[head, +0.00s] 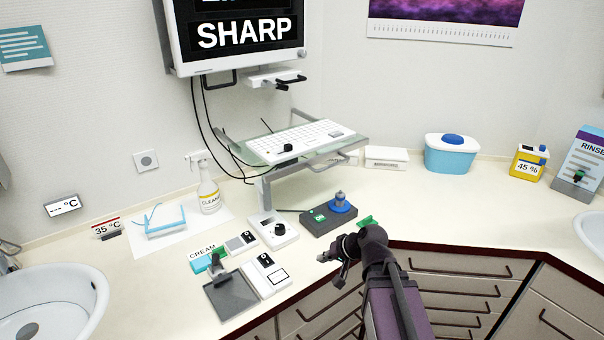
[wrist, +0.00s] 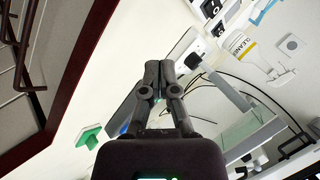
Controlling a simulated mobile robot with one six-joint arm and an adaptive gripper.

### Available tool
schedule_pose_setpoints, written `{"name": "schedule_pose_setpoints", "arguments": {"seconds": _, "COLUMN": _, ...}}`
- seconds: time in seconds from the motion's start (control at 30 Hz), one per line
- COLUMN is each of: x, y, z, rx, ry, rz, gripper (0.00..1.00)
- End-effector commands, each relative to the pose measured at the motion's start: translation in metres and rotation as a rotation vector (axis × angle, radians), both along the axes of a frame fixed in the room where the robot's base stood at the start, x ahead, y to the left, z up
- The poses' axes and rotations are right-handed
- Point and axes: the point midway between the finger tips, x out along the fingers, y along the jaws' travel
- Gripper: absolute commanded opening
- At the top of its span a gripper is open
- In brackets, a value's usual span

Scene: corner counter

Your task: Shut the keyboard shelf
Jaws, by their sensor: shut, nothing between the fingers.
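The keyboard shelf (head: 348,145) is a glass plate with a grey bar handle (head: 325,164) along its front, on a metal frame below the screen in the head view. It stands out from the wall over the counter. A white keyboard (head: 300,138) lies on it. The greenish glass plate also shows at the lower right of the wrist view (wrist: 252,130). My gripper (head: 333,268) is shut and empty, lower than the shelf and in front of it, apart from the handle. Its closed fingertips show in the wrist view (wrist: 158,66).
A spray bottle (head: 208,188) stands left of the shelf frame. Dark cables hang beside it. Drawers with bar handles (head: 458,290) lie below the counter edge.

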Motion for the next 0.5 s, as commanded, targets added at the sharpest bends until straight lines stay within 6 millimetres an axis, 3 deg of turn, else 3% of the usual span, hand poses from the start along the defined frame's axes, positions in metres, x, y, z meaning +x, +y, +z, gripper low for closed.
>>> {"name": "schedule_pose_setpoints", "arguments": {"seconds": 0.23, "x": 0.035, "y": 0.013, "z": 0.051, "rx": 0.297, "ry": -0.133, "rz": -0.142, "gripper": 0.0}}
{"name": "schedule_pose_setpoints", "arguments": {"seconds": 0.5, "x": 0.068, "y": 0.002, "z": 0.107, "rx": 0.614, "ry": -0.239, "rz": -0.335, "gripper": 0.0}}
